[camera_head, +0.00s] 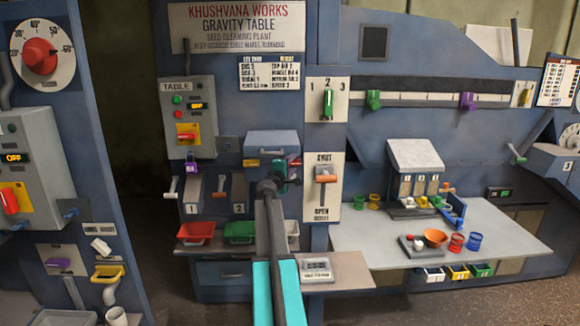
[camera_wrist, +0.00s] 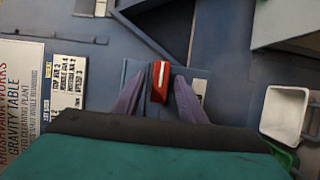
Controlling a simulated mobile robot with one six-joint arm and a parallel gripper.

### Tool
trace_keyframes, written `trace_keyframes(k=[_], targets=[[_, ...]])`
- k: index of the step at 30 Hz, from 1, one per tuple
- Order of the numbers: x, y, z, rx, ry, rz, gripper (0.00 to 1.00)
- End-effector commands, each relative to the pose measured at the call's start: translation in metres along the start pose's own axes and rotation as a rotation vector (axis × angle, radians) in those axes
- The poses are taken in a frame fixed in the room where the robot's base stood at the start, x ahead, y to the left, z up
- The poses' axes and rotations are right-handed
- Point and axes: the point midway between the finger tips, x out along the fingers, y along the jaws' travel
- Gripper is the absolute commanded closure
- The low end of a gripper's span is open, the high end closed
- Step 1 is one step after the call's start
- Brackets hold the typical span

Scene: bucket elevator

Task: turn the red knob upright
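The red knob (camera_wrist: 161,83) shows in the wrist view on a blue plate, with a white stripe along it. The stripe runs nearly up and down in that view, where the sign's text is turned on its side, so the knob lies roughly sideways relative to the sign. My gripper (camera_wrist: 160,77) is open, its two purple fingers on either side of the knob with a gap visible on each side. In the head view my gripper (camera_head: 284,172) is in front of the panel below the grey box and mostly hides the knob there.
The grey box (camera_head: 273,142) juts out just above my gripper. Red (camera_head: 196,233) and green (camera_head: 240,231) trays stand below to the left. A white tray (camera_wrist: 284,113) is at the right in the wrist view. A table (camera_head: 490,262) with small bins stands to the right.

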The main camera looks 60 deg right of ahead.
Motion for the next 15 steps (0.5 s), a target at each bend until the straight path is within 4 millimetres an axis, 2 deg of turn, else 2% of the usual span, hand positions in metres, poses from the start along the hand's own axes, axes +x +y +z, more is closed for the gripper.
trace_keyframes(k=[2, 9, 10, 11, 15], targets=[[0.000, 0.000, 0.000, 0.000, 0.000, 0.000, 0.62], [0.000, 0.000, 0.000, 0.000, 0.000, 0.000, 1.00], [0.000, 0.000, 0.000, 0.000, 0.000, 0.000, 1.00], [-0.013, 0.000, -0.003, 0.000, 0.003, 0.000, 1.00], [-0.002, -0.001, -0.001, -0.002, 0.001, 0.001, 1.00]])
